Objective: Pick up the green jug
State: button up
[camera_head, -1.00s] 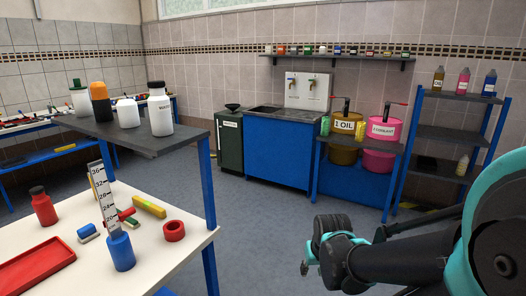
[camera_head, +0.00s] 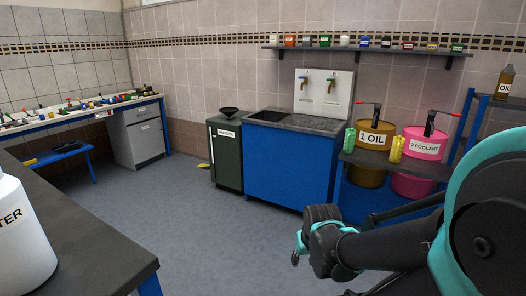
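A small green jug (camera_head: 349,140) stands upright at the left front of the dark shelf (camera_head: 376,163), beside the yellow drum marked 1 OIL (camera_head: 373,138). My gripper (camera_head: 298,251) is low in the picture, in front of the blue sink cabinet and well apart from the jugs. Its fingers are small and partly hidden by its dark body, so I cannot tell whether they are open or shut. I see nothing held in it.
A pink coolant drum (camera_head: 423,145) stands right of the oil drum. The blue sink cabinet (camera_head: 287,163) and a dark green bin (camera_head: 225,154) are left of the shelf. A dark table (camera_head: 88,243) fills the lower left. The grey floor (camera_head: 205,222) between is clear.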

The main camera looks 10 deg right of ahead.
aim_at(350, 133)
jog(key=i, duration=2.35)
jog(key=i+z, duration=0.35)
jog(key=i+j+z, duration=0.2)
jog(key=i+z, duration=0.15)
jog(key=i+j+z, duration=0.2)
jog(key=z, duration=0.15)
jog(key=i, duration=0.1)
